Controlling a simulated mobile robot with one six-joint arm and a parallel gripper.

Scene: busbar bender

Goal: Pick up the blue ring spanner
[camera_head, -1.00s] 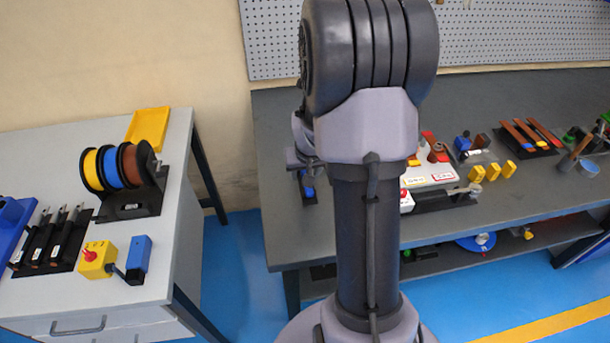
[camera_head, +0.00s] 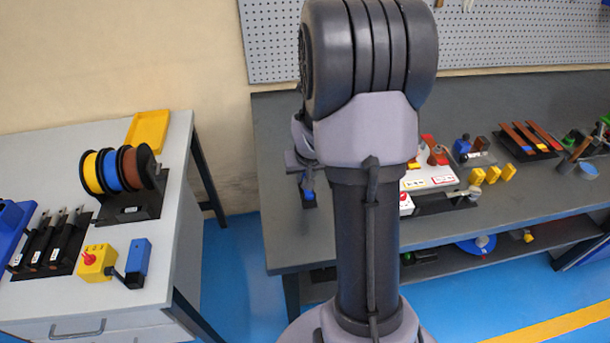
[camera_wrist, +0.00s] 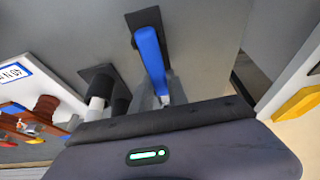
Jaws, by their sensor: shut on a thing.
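The blue ring spanner (camera_wrist: 151,55) shows in the wrist view as a blue handle, slanting from a dark pad (camera_wrist: 145,18) down to my gripper (camera_wrist: 160,94). My gripper's grey fingers are shut on its lower part, and the gripper body hides the rest. In the head view, a small blue part of the spanner (camera_head: 309,194) shows at the left end of the grey bench, just below my gripper (camera_head: 307,178). My arm covers much of this area. I cannot tell whether the spanner is clear of the pad.
A black and white cylindrical piece (camera_wrist: 101,88) stands left of the spanner in the wrist view. On the grey bench (camera_head: 285,230), a white and red device (camera_head: 430,178), yellow blocks (camera_head: 492,174) and copper bars (camera_head: 525,136) stand to the right. A white table (camera_head: 180,210) stands at left.

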